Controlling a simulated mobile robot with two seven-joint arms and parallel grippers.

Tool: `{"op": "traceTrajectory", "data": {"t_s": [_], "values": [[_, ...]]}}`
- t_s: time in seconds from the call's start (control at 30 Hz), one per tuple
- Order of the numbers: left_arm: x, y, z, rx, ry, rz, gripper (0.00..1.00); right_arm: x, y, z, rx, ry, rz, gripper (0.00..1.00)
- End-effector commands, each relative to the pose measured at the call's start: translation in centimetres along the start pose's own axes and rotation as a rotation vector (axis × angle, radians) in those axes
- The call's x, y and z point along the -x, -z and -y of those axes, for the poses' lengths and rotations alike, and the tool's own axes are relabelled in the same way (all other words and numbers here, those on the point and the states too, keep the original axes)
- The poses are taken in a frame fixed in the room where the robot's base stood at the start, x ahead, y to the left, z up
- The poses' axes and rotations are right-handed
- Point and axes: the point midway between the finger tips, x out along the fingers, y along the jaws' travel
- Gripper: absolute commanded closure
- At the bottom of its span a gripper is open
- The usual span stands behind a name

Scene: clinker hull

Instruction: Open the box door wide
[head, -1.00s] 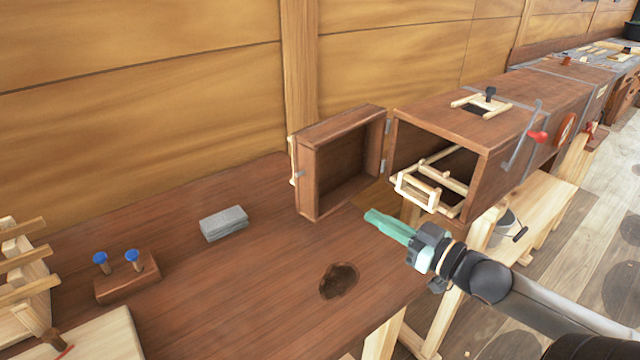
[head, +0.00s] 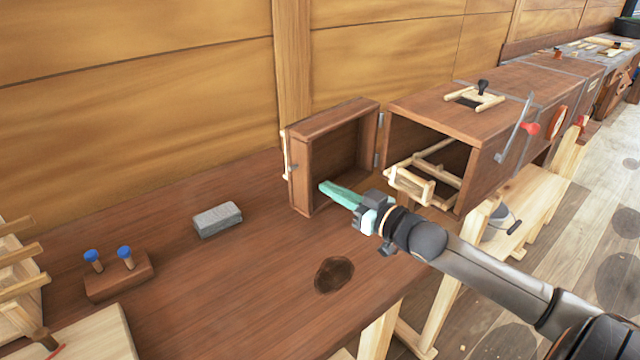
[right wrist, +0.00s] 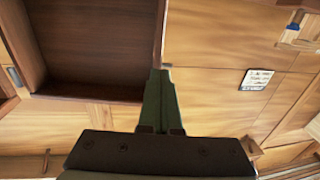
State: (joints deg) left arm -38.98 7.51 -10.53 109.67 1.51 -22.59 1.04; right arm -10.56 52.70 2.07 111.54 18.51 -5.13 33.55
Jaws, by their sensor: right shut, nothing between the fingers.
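The box (head: 470,115) is a long brown wooden case at the right, with its front open. Its door (head: 297,172) is a shallow tray-like panel, hinged at the box's left edge and swung out to the left, its hollow inner side facing the box. A pale handle (head: 286,155) shows on its far side. My right gripper (head: 325,187) has green fingers, shut and empty, at the door's lower inner side; I cannot tell if they touch. The right wrist view shows the fingers (right wrist: 158,100) beside the door's edge (right wrist: 85,92). My left gripper is not in view.
A pale wooden rack (head: 412,184) sticks out of the box opening. On the bench (head: 230,285) are a grey block (head: 217,219), a wooden block with two blue-topped pegs (head: 120,277) and a dark patch (head: 334,274). A wooden wall stands behind.

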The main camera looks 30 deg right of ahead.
Motion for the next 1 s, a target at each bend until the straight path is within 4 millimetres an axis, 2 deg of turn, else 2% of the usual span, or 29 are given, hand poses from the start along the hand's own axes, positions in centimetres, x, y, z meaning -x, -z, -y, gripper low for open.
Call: {"op": "traceTrajectory", "data": {"t_s": [0.2, 0.4, 1.0], "values": [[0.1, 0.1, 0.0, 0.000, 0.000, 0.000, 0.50, -2.2, 0.1, 0.0, 0.000, -0.001, -0.001, 1.00], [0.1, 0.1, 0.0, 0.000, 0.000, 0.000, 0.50, -3.4, 0.0, 0.0, -0.001, 0.000, -0.001, 1.00], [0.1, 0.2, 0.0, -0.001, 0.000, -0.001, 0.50, -4.3, 0.0, 0.0, -0.004, -0.023, -0.004, 1.00]]}}
